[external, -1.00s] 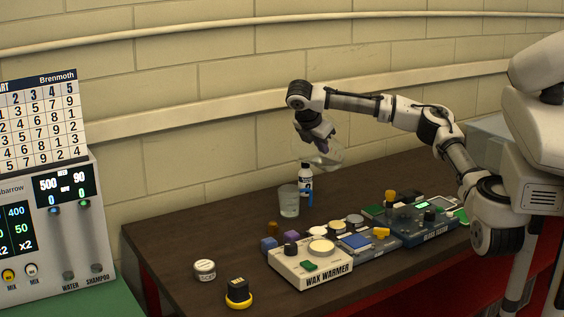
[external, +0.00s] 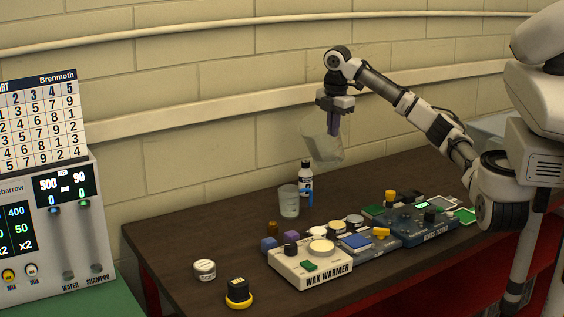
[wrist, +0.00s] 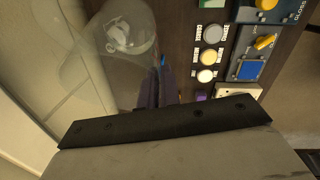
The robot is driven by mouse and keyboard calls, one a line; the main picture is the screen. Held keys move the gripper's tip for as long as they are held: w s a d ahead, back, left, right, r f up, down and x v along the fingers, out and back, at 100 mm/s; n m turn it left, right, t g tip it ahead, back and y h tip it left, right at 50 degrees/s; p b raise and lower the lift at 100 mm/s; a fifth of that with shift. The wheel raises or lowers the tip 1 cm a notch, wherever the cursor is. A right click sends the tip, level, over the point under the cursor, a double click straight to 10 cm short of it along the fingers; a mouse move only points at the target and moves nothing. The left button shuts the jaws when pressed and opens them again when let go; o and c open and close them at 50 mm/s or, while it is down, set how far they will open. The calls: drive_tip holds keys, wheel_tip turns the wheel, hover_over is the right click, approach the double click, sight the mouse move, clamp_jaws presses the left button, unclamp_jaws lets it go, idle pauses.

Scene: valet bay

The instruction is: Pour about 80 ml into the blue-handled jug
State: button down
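The blue-handled jug (external: 288,203) is a clear cup standing upright on the dark bench, its blue handle (external: 310,197) on the right. Some pale contents seem to show low in it; the amount cannot be read. My gripper (external: 333,129) is shut on a larger clear vessel (external: 322,148), held above the bench, slightly tilted, behind and right of the jug. In the wrist view the clear vessel (wrist: 110,65) is beside the purple fingers (wrist: 158,86). Whether liquid is in it cannot be told. No stream shows.
A white bottle with a dark cap (external: 305,176) stands behind the jug. The wax warmer (external: 312,268), a blue-topped device (external: 358,243), a gloss device (external: 425,229) and small tins crowd the front right. A mixing dispenser (external: 45,235) stands left. The bench's back left is clear.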

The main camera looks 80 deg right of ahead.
drive_tip(key=shift+s+d+r+t+y, duration=0.25)
drive_tip(key=shift+s+d+t+y, duration=0.2)
drive_tip(key=shift+d+y, duration=0.2)
drive_tip(key=shift+s+d+r+t+y, duration=0.3)
drive_tip(key=shift+s+d+t+y, duration=0.1)
drive_tip(key=shift+d+y, duration=0.3)
drive_tip(key=shift+s+d+r+t+y, duration=0.25)
drive_tip(key=shift+s+d+t+y, duration=0.2)
drive_tip(key=shift+d+y, duration=0.2)
